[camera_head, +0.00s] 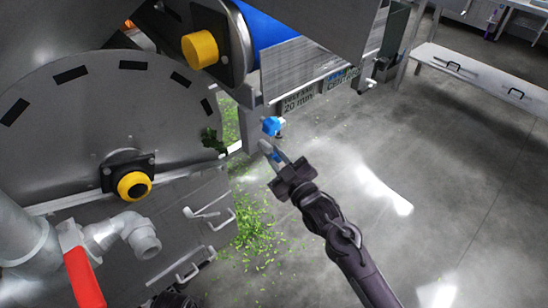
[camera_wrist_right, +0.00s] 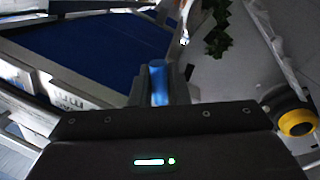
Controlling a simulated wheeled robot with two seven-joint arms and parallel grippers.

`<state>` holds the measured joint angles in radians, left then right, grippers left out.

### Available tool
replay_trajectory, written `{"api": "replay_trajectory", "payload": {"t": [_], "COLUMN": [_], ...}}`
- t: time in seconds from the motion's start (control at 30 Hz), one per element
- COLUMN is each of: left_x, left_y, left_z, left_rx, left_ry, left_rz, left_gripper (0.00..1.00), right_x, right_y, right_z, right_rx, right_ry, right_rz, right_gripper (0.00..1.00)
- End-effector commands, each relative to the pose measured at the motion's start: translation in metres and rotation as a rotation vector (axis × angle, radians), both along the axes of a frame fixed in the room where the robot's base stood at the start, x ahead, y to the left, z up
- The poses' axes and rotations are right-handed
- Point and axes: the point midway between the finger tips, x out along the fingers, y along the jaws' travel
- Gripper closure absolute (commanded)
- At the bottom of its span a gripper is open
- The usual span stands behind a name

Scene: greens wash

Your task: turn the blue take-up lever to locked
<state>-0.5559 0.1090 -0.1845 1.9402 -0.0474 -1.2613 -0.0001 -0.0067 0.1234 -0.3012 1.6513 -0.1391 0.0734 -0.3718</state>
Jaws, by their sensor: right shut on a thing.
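The blue take-up lever has a bright blue hub (camera_head: 272,125) on the machine's lower frame edge, below a printed plate, in the head view. My right gripper (camera_head: 271,151) reaches up to it from the lower right. Its fingers are shut on the blue lever's handle, which shows between them in the right wrist view (camera_wrist_right: 158,83). The fingers cover part of the handle. I cannot read any locked mark in these frames. My left gripper is not in view.
A grey drum plate (camera_head: 70,140) with yellow-capped bearings fills the left. A red-handled pipe valve (camera_head: 84,278) stands at lower left. Green leaf scraps (camera_head: 254,232) lie on the floor. A metal bench (camera_head: 480,75) stands at upper right. The floor on the right is clear.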

Motion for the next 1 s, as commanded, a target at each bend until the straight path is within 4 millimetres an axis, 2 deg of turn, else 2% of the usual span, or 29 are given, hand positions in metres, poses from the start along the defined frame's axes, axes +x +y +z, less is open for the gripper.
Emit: {"api": "replay_trajectory", "payload": {"t": [0.1, 0.13, 0.27, 0.53, 0.63, 0.77, 1.0], "left_x": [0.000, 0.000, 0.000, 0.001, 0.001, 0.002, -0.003], "left_y": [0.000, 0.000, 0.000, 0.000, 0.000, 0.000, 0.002], "left_z": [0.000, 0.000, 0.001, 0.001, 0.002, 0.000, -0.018], "left_rx": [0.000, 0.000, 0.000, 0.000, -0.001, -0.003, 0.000], "left_ry": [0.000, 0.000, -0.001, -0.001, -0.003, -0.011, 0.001], "left_rz": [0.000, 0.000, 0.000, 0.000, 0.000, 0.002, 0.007], "left_gripper": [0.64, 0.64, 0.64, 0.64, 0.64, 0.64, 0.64], "right_x": [0.000, 0.000, 0.000, -0.001, -0.006, -0.025, -0.059], "right_y": [0.000, 0.000, 0.000, 0.000, -0.003, -0.012, -0.029], "right_z": [0.001, 0.000, 0.000, 0.000, -0.001, -0.003, -0.007], "right_rx": [0.002, 0.002, 0.003, 0.003, 0.003, 0.001, 0.002], "right_ry": [0.000, 0.000, 0.001, 0.003, 0.003, 0.005, 0.005], "right_rz": [-0.001, -0.001, -0.001, 0.000, -0.001, 0.000, 0.001], "right_gripper": [1.00, 0.84, 0.67, 0.67, 0.67, 0.67, 0.67]}}
